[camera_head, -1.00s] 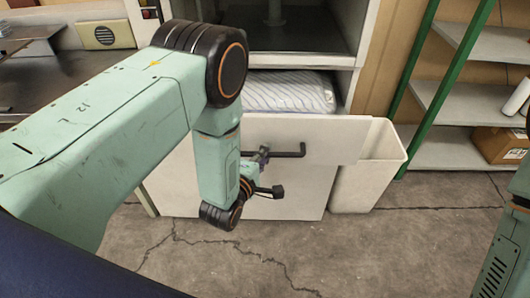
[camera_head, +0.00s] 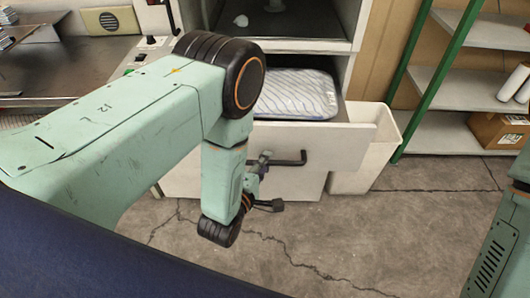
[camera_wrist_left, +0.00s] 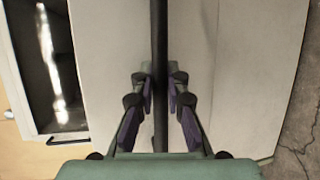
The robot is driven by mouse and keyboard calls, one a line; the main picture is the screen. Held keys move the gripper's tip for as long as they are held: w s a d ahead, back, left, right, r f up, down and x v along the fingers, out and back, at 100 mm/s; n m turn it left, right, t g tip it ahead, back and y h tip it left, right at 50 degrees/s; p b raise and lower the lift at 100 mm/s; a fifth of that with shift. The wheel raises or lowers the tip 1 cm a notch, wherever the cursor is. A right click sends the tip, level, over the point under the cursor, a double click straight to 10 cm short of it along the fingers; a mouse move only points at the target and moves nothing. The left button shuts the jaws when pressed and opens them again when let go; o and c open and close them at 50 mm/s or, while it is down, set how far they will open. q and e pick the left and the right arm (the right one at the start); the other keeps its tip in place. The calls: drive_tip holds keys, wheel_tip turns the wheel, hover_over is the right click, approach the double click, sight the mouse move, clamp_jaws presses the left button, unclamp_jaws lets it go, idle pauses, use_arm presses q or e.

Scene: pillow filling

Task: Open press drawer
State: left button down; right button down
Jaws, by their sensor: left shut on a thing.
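The press drawer (camera_head: 335,142) has a white front and stands pulled out from the press. A striped, plastic-wrapped pillow (camera_head: 290,93) lies inside it. A dark bar handle (camera_head: 290,161) crosses the drawer front. My left gripper (camera_head: 262,165) is at the handle's left part, mostly behind my arm in the head view. In the left wrist view, the handle (camera_wrist_left: 159,60) runs between the two fingers of my left gripper (camera_wrist_left: 160,95), which is shut on it. My right gripper is out of view; only part of my right arm shows at the right edge.
A white bin (camera_head: 365,160) stands close to the drawer's right side. A green-framed shelf (camera_head: 455,85) with a cardboard box (camera_head: 497,130) and white rolls is at the right. A metal worktable (camera_head: 65,70) is at the left. The cracked floor (camera_head: 340,235) in front is clear.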

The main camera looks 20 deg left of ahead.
use_arm(q)
drive_tip(key=shift+s+d+p, duration=0.2)
drive_tip(key=shift+s+p, duration=0.1)
drive_tip(key=shift+s, duration=0.6)
drive_tip(key=shift+s+d+p, duration=0.2)
drive_tip(key=shift+s+p, duration=0.05)
drive_tip(key=shift+s, duration=0.6)
drive_tip(key=c, duration=1.3)
unclamp_jaws()
drive_tip(key=shift+c, duration=0.2)
drive_tip(key=shift+d, duration=0.1)
